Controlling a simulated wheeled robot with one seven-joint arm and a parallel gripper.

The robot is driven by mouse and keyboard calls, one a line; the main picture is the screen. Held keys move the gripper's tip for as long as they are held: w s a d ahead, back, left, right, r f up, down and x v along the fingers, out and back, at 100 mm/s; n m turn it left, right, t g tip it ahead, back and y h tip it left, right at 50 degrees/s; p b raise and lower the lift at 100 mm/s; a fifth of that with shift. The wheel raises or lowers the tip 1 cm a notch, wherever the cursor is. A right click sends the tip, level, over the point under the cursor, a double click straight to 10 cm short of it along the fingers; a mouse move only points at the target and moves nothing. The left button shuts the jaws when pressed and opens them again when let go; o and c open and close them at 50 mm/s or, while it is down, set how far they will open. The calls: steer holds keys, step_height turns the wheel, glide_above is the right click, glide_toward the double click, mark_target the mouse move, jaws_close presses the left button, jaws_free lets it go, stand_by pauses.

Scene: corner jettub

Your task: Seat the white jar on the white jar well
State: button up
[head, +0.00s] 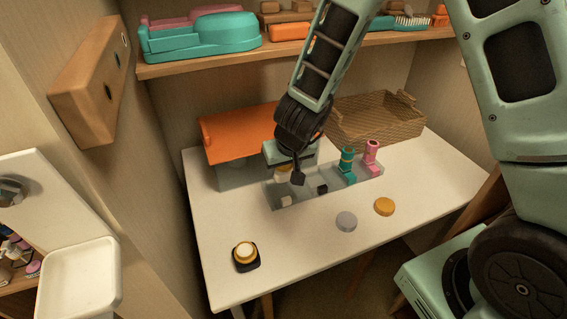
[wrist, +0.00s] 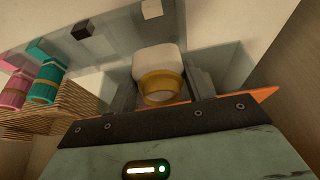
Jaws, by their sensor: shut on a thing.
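The white jar (wrist: 157,62) has a gold band at its neck and sits between the two fingers of my gripper (wrist: 163,90) in the wrist view. My gripper (head: 291,176) is shut on it over the back left part of a clear grey tray (head: 275,199). In the head view the white jar (head: 283,171) is partly hidden by a dark finger. A small white square (head: 286,201), which looks like the white jar well, lies in the tray's front left; it also shows at the top of the wrist view (wrist: 152,8). The jar is apart from this square.
A black square (head: 321,188), a teal bottle (head: 347,165) and a pink bottle (head: 371,153) are in the tray. Grey (head: 346,221) and gold (head: 384,206) discs and a dark, gold-topped jar (head: 246,257) are in front. An orange-topped box (head: 235,132) and wicker basket (head: 375,118) stand behind.

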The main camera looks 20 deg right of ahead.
steer(key=shift+w+a, duration=0.3)
steer(key=shift+w, duration=0.05)
step_height(320, 180, down, 6)
steer(key=b, duration=0.4)
steer(key=shift+f+b, duration=0.25)
steer(key=shift+b, duration=0.05)
steer(key=shift+s+d+f+b, duration=0.1)
steer(key=shift+s+f+b, duration=0.3)
steer(key=shift+f, duration=0.3)
stand_by(0.4)
steer(key=o, duration=1)
steer(key=shift+o, duration=0.8)
steer(key=p+v, duration=1)
steer(key=v, duration=0.8)
steer(key=shift+w+r, duration=0.15)
steer(key=shift+r, duration=0.35)
